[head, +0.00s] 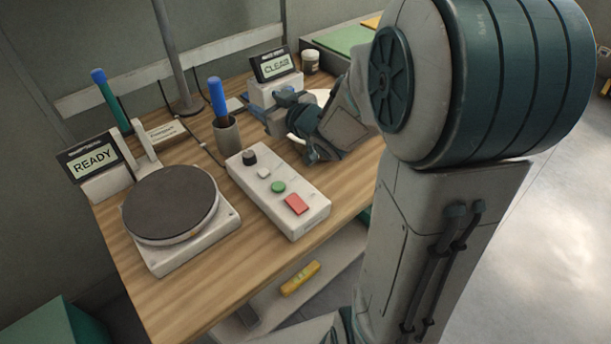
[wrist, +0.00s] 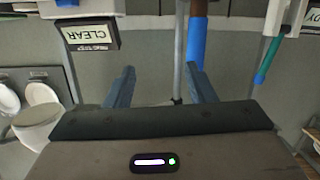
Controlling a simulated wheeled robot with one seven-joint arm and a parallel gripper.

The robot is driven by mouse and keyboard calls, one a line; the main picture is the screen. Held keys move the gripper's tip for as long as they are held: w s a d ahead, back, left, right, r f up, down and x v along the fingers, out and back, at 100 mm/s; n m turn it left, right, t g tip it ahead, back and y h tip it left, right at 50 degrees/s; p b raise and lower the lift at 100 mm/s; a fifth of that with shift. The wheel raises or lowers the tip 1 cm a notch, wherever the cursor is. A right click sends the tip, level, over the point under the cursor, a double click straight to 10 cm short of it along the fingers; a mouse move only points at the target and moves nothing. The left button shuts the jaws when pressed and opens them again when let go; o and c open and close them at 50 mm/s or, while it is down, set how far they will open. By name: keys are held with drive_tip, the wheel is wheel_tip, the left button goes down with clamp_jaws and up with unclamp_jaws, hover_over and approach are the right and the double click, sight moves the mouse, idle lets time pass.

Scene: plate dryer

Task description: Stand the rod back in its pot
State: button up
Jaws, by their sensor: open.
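A rod with a blue grip (head: 218,97) stands nearly upright in a grey pot (head: 227,134) on the wooden bench. In the upside-down wrist view the rod's blue grip (wrist: 195,44) and brown shaft lie close to the right finger; I cannot tell whether they touch. A second rod, teal with a blue top (head: 110,98), leans at the back left; it also shows in the wrist view (wrist: 266,62). My gripper (head: 281,124) is right of the pot, fingers pointing left. In the wrist view my gripper (wrist: 161,72) is open, with nothing held between the fingers.
A white control box (head: 285,206) with a knob and buttons lies in front of the pot. A round dark plate (head: 172,203) on a white base is at left, near a READY sign (head: 93,158). A CLEAR display (head: 276,66) stands behind my gripper. A metal post (head: 177,60) rises behind.

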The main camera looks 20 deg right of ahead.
drive_tip(key=s+d+f+m+g+h, duration=0.2)
drive_tip(key=s+d+m+g+h, duration=0.15)
drive_tip(key=s, duration=0.35)
drive_tip(key=s+d+f+m+g+h, duration=0.2)
drive_tip(key=s+g+h, duration=0.2)
drive_tip(key=s, duration=0.3)
drive_tip(key=s+a+g+y, duration=0.1)
drive_tip(key=s+a+g, duration=0.2)
drive_tip(key=s, duration=0.8)
drive_tip(key=shift+f+g, duration=0.45)
drive_tip(key=shift+g, duration=0.3)
